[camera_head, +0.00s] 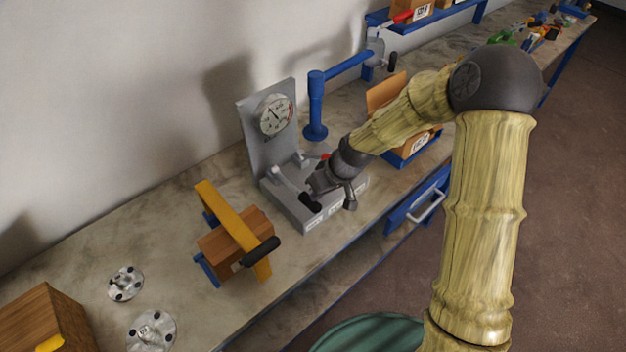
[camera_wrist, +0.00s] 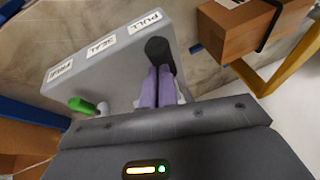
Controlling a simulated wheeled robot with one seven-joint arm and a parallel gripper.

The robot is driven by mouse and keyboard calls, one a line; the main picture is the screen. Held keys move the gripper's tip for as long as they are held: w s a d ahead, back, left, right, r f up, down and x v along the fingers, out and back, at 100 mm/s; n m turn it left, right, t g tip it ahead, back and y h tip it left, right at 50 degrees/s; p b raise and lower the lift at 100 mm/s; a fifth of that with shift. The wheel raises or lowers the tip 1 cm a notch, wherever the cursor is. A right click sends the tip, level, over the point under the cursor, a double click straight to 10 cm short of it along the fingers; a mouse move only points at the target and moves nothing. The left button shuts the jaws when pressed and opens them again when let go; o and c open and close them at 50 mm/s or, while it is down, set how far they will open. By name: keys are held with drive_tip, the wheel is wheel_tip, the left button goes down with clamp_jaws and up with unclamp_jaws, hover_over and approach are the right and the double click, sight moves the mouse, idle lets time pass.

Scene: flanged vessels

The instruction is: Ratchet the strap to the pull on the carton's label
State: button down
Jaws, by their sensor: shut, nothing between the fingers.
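A grey bench machine (camera_head: 290,205) carries a round dial gauge (camera_head: 275,114) on its upright plate. Its front edge bears labels; one reads PULL (camera_wrist: 145,22) and another SEAL (camera_wrist: 101,46) in the wrist view. My gripper (camera_head: 316,188) is at this machine, its two purple fingers (camera_wrist: 157,82) shut together and empty. The fingertips lie right by a black lever grip (camera_wrist: 158,48); whether they touch it I cannot tell. A brown carton (camera_wrist: 235,35) with a black band and a white label stands nearby, by a yellow arch (camera_head: 222,215). The label's writing is unreadable.
Two metal flanges (camera_head: 126,284) (camera_head: 151,330) lie on the bench at the lower left, near another wooden box (camera_head: 42,322). A blue post with an arm (camera_head: 316,105) stands behind the machine. A labelled carton (camera_head: 422,142) sits to its right. The wall is close behind.

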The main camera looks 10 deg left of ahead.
drive_tip(key=d+v, duration=0.1)
drive_tip(key=v, duration=1.1)
drive_tip(key=shift+s+d, duration=0.4)
drive_tip(key=shift+s, duration=0.05)
idle(0.4)
drive_tip(key=s+d+m+t+h, duration=0.1)
drive_tip(key=s+d+m+h, duration=0.3)
drive_tip(key=s+d+m, duration=0.4)
drive_tip(key=s+d, duration=0.4)
drive_tip(key=d, duration=0.4)
drive_tip(key=shift+h, duration=0.3)
drive_tip(key=shift+w+a+r, duration=0.1)
drive_tip(key=shift+w, duration=0.05)
idle(1.7)
